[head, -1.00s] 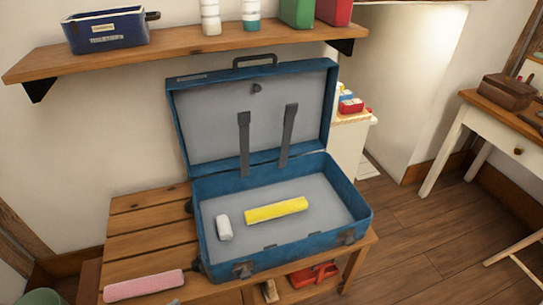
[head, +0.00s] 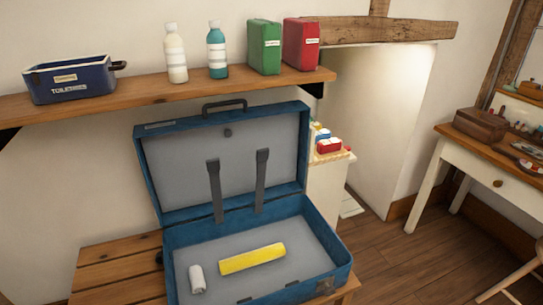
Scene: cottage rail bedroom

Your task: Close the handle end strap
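A blue suitcase (head: 172,251) stands open on a slatted wooden bench, its lid (head: 150,175) leaning up towards the wall. A black carry handle (head: 224,106) is on the lid's top edge. Two dark grey straps, a left one (head: 215,190) and a right one (head: 261,180), run from inside the lid down towards the hinge line. I cannot tell which is the handle end strap. A yellow roll (head: 252,259) and a small white roll (head: 197,279) lie apart on the grey case floor. Neither of my grippers is in view.
A wooden shelf (head: 150,98) above the case holds a toiletries bin (head: 69,80), two bottles, a green box (head: 264,47) and a red box (head: 301,45). A white-legged table (head: 465,160) stands at the right. The floor (head: 385,255) between is clear.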

